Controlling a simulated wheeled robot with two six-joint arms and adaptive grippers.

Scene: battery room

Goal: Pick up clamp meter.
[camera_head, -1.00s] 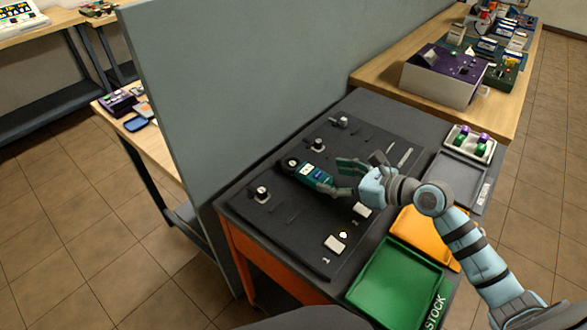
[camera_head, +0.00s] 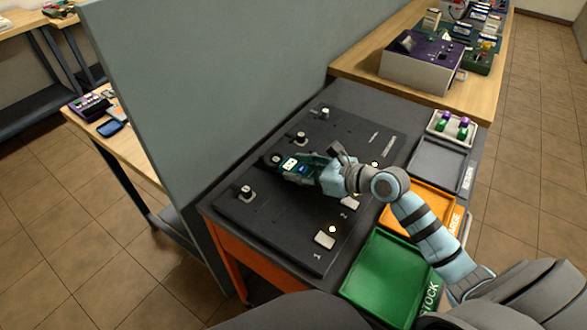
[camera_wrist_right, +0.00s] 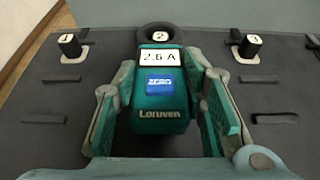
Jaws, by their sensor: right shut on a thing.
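The clamp meter (camera_head: 294,165) is a teal and dark handheld meter lying over the black board (camera_head: 285,222). In the right wrist view its screen (camera_wrist_right: 158,57) reads 2.6 A, above a blue ZERO button. Its dark jaw ring (camera_wrist_right: 160,31) shows a round "2" mark inside it; I cannot tell whether the ring is closed around a post. My right gripper (camera_head: 312,168) is shut on the meter body. In the right wrist view, the right gripper's (camera_wrist_right: 160,112) teal fingers are on both sides of it. My left gripper is not in view.
Posts stand beside the meter, one marked 1 (camera_wrist_right: 70,45) and one marked 3 (camera_wrist_right: 249,46). A green tray (camera_head: 388,277), an orange tray (camera_head: 400,217) and a grey tray (camera_head: 437,162) line the table's right side. A tall grey partition (camera_head: 190,110) stands behind.

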